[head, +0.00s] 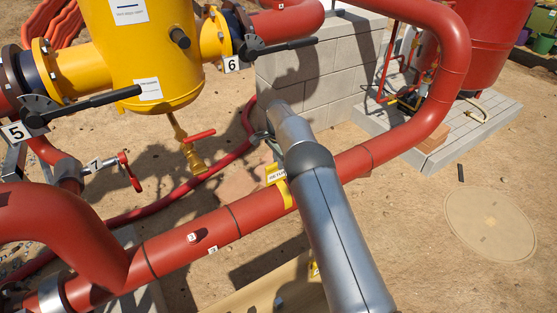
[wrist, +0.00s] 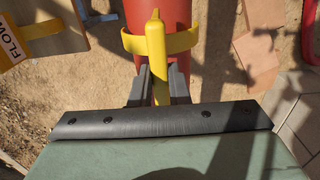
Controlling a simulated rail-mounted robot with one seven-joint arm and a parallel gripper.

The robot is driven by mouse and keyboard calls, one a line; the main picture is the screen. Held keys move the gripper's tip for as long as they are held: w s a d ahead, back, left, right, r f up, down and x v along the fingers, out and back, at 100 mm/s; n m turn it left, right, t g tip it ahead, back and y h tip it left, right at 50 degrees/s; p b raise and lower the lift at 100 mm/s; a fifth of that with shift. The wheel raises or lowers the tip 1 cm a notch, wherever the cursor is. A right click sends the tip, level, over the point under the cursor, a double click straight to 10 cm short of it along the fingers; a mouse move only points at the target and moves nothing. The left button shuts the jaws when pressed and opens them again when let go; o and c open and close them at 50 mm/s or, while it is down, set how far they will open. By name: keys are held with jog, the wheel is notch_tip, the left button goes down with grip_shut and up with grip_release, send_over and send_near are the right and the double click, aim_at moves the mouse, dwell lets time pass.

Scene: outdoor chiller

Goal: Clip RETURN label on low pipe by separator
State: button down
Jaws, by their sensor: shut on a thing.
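The low red pipe (head: 195,247) runs diagonally below the yellow separator (head: 155,45). The yellow RETURN label (head: 276,174) is at this pipe, partly hidden by my arm. In the wrist view, its yellow clip (wrist: 185,42) spans the near face of the red pipe (wrist: 172,14), with its two curved arms reaching past the pipe's sides. I cannot tell whether they grip the pipe. My gripper (wrist: 158,82) is shut on the label's yellow stem, with a dark finger on each side. In the head view my arm hides the gripper.
A yellow FLOW label (wrist: 14,46) lies on a wooden board (wrist: 62,38) at left. A grey block wall (head: 310,75) stands behind the pipe. A red-handled valve (head: 198,135) hangs below the separator. Sandy ground around a round cover (head: 490,222) is open at right.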

jog(key=shift+f+b, duration=0.4)
jog(key=shift+f, duration=0.45)
jog(key=shift+f, duration=0.1)
jog(key=shift+f+b, duration=0.7)
jog(key=shift+f, duration=0.3)
jog(key=c, duration=0.8)
grip_release()
notch_tip(320, 180, up, 7)
jog(key=p, duration=0.3)
